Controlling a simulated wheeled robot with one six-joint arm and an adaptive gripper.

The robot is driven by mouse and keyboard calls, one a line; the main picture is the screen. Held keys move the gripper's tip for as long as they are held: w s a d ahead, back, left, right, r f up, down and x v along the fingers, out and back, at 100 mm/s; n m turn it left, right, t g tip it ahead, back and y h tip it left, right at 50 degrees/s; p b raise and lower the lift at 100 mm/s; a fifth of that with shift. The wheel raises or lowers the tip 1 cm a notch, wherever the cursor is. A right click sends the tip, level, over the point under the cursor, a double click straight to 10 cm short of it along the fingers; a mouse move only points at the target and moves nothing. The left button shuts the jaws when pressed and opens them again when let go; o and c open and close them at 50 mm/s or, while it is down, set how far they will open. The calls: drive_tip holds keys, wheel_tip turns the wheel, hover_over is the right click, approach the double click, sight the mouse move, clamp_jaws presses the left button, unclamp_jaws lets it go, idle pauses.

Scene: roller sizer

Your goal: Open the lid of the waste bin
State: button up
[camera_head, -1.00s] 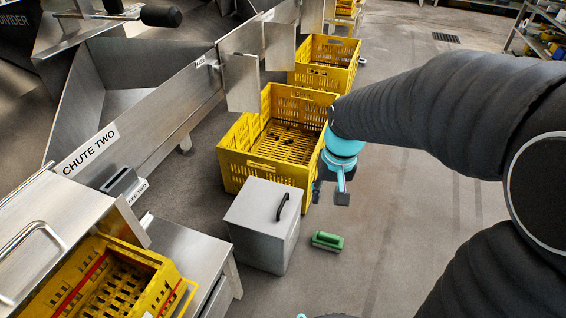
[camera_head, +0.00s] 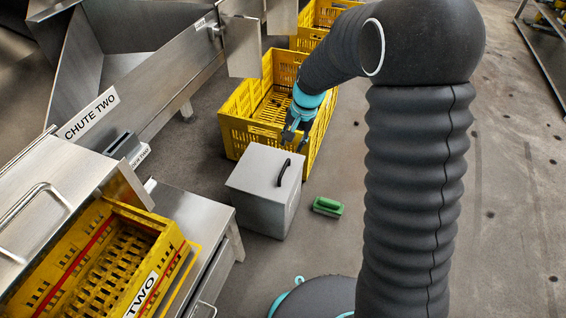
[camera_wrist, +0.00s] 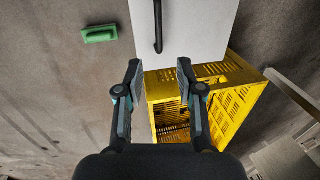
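The waste bin (camera_head: 262,206) is a grey box on the floor with a flat lid (camera_head: 262,170), which is shut. A black bar handle (camera_head: 284,172) stands on the lid near its right edge. In the wrist view the lid (camera_wrist: 200,30) is at the top, with the handle (camera_wrist: 157,25) ahead of the fingers and a little above the gap between them. My gripper (camera_head: 293,138) is above the near edge of the yellow crate behind the bin. In the wrist view my gripper (camera_wrist: 155,68) is open and empty, apart from the handle.
A yellow crate (camera_head: 236,135) stands directly behind the bin. A green brush-like block (camera_head: 328,206) lies on the floor right of the bin. Chute two (camera_head: 150,100) and a steel bench (camera_head: 190,215) stand to the left. Floor right of the block is clear up to my arm.

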sight(285, 166)
drive_tip(key=f, duration=0.3)
drive_tip(key=a+f+b, duration=0.1)
drive_tip(key=f, duration=0.6)
drive_tip(key=shift+w+a+f, duration=0.15)
drive_tip(key=shift+w+a, duration=0.2)
drive_tip(key=shift+a, duration=0.05)
clamp_jaws()
